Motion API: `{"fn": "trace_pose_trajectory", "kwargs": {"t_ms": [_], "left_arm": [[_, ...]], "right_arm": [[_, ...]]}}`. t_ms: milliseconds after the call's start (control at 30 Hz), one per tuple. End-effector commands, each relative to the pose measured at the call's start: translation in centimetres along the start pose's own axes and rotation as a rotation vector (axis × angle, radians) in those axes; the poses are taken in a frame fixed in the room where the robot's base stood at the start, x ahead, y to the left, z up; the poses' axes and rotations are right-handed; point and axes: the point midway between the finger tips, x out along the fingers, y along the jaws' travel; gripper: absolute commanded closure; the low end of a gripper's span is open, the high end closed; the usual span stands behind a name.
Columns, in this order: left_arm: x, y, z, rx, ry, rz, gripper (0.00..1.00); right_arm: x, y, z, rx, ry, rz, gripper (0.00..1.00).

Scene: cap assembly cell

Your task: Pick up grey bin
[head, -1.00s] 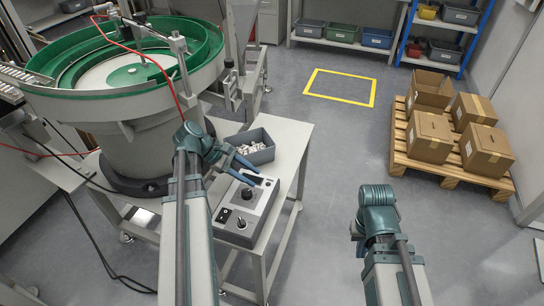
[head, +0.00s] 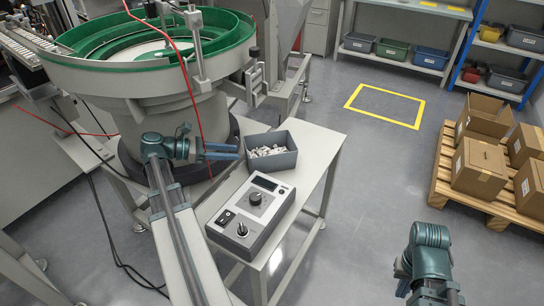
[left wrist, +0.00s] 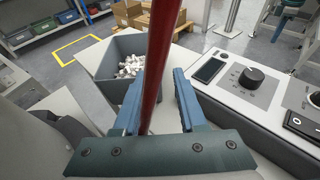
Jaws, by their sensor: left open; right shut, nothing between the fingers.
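The grey bin (head: 273,166) stands on the small light-grey table, holding several small white parts. My left gripper (head: 238,150) is open and empty, just left of the bin with its fingers pointing towards it. In the left wrist view the bin (left wrist: 110,90) lies just beyond the open fingers (left wrist: 160,85). A red cable (left wrist: 158,65) crosses that view in front of the bin. My right gripper (head: 403,278) is shut and empty over the floor at the lower right; its fingers are mostly hidden by the wrist.
A control box (head: 251,217) with knobs stands on the table (head: 318,150) close in front of the bin. The green-rimmed bowl feeder (head: 150,75) is behind left, with the red cable (head: 196,100) hanging down. Cartons on a pallet (head: 450,190) stand at right. Open floor lies between.

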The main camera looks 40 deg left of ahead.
Motion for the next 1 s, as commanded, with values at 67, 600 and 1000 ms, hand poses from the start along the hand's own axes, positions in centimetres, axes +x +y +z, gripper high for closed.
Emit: {"fn": "trace_pose_trajectory", "kwargs": {"t_ms": [67, 600, 1000], "left_arm": [[1.2, -0.1, -0.2, 0.002, 0.000, -0.004, 0.59], [8.4, -0.1, -0.1, 0.002, 0.001, -0.002, 0.59], [10.7, 0.0, -0.3, 0.002, 0.001, -0.005, 0.59]], "right_arm": [[0.5, 0.0, 0.0, 0.000, 0.000, 0.001, 1.00], [2.5, -0.1, -0.1, -0.001, 0.000, 0.005, 1.00], [3.4, -0.2, -0.2, -0.001, 0.000, 0.006, 1.00]]}}
